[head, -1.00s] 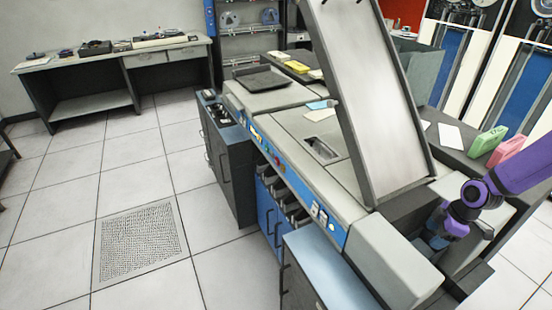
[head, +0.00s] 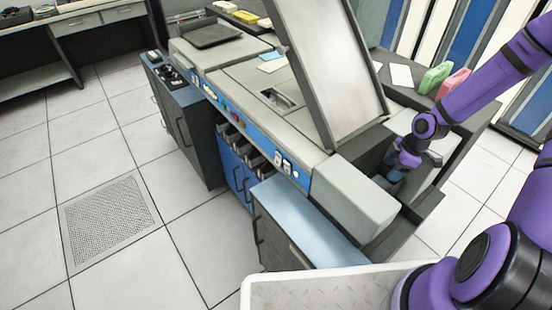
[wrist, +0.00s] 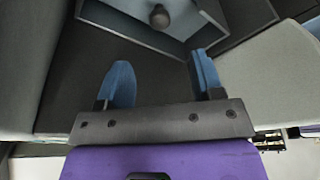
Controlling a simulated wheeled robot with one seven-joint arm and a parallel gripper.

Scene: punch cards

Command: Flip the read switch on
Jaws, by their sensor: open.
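A card-reading machine (head: 235,72) with a long blue front panel (head: 235,121) fills the middle of the head view. Small white switches (head: 283,160) sit near the right end of this panel; their labels and positions are too small to read, so I cannot tell which is the read switch. My gripper (head: 394,174) is at the machine's right end, beside the dark recess and away from the switches. In the wrist view my gripper (wrist: 162,82) has its two blue fingers apart with nothing between them. A grey tray with a round knob (wrist: 159,16) lies beyond the fingertips.
A tall slanted metal chute (head: 325,70) rises from the machine. A light-blue-topped cabinet (head: 305,220) stands before its right end. Green (head: 434,78) and pink (head: 453,84) card blocks lie behind. The floor at left is clear, with a perforated tile (head: 107,217).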

